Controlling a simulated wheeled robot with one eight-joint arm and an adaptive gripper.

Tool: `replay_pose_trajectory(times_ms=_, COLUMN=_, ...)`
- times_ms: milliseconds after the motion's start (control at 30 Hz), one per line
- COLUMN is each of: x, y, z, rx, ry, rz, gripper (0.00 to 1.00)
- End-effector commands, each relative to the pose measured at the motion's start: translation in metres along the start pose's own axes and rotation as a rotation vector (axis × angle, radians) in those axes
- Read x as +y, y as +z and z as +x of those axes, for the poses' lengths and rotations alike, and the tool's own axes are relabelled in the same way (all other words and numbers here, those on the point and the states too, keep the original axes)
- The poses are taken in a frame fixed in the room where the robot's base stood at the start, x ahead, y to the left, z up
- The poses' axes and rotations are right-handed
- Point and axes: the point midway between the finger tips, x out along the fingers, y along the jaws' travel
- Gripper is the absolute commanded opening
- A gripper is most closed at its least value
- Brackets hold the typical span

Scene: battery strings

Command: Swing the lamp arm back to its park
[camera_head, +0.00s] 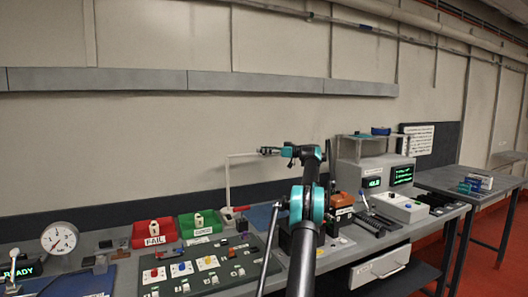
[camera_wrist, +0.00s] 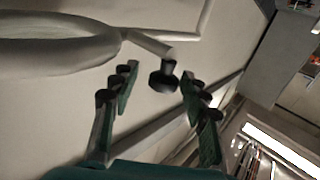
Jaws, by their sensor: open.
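The lamp arm (camera_head: 241,155) is a thin pale bar reaching right from the top of an upright white post (camera_head: 228,182) behind the bench. In the head view its right end is hidden around my gripper (camera_head: 268,151). In the wrist view the pale arm (camera_wrist: 150,44) runs beside a large pale rounded shape (camera_wrist: 55,45), perhaps the lamp head. A short dark knob (camera_wrist: 164,77) hangs from it. My gripper (camera_wrist: 157,82) is open, its fingers on either side of the knob in the picture. I cannot tell whether the knob is between the fingers or beyond them, and no contact is seen.
Red (camera_head: 153,234) and green (camera_head: 201,224) bins stand on the bench behind a dark button panel (camera_head: 210,270). A gauge (camera_head: 59,239) is at left. A grey instrument (camera_head: 375,172) with green displays stands at right. The wall behind my gripper is bare below a grey rail (camera_head: 240,83).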

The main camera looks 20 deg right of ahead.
Motion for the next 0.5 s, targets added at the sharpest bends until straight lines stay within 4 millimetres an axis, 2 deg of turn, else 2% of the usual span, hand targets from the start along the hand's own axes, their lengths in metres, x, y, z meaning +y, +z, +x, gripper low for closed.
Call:
replay_pose_trajectory(times_ms=167, x=0.001, y=0.000, z=-0.023, rx=0.000, ry=0.003, rz=0.000, gripper=0.46)
replay_pose_trajectory(times_ms=500, x=0.001, y=0.000, z=-0.090, rx=0.000, ry=0.004, rz=0.000, gripper=0.46)
